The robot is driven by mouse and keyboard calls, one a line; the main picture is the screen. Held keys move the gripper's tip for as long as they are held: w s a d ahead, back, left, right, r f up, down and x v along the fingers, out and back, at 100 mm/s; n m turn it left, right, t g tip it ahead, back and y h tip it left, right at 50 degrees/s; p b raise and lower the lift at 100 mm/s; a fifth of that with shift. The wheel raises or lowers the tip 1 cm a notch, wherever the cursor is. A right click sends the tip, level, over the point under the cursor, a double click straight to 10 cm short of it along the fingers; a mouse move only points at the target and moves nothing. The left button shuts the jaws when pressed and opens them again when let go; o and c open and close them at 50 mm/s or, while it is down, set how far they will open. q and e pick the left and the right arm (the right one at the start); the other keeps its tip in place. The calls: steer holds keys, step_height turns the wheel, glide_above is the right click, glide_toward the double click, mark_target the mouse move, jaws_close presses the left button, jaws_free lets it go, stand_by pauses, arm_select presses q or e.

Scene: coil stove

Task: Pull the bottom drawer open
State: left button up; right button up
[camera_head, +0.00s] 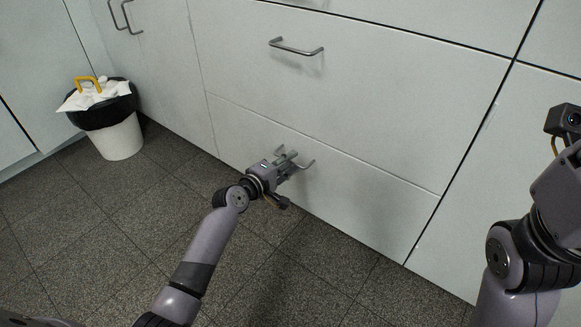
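The bottom drawer (370,204) is a white front low in the cabinet, just above the floor. It looks flush with the cabinet face. Its metal bar handle (306,164) is partly hidden by my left gripper. My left gripper (293,161) is at the handle, with its fingers around or beside the bar. The fingers are too small and overlapped to tell whether they are open or shut. My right arm stands at the right edge, and its fingertips are outside the view.
Above is a larger drawer front (350,90) with its own handle (297,47). A white bin (117,138) with a black liner and a yellow-handled item stands in the left corner. The tiled floor (120,215) in front is clear.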

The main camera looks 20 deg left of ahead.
arm_select(q)
steer(key=shift+w+d, duration=0.2)
steer(key=shift+w, duration=0.2)
steer(key=shift+c, duration=0.2)
jaws_close()
stand_by(0.5)
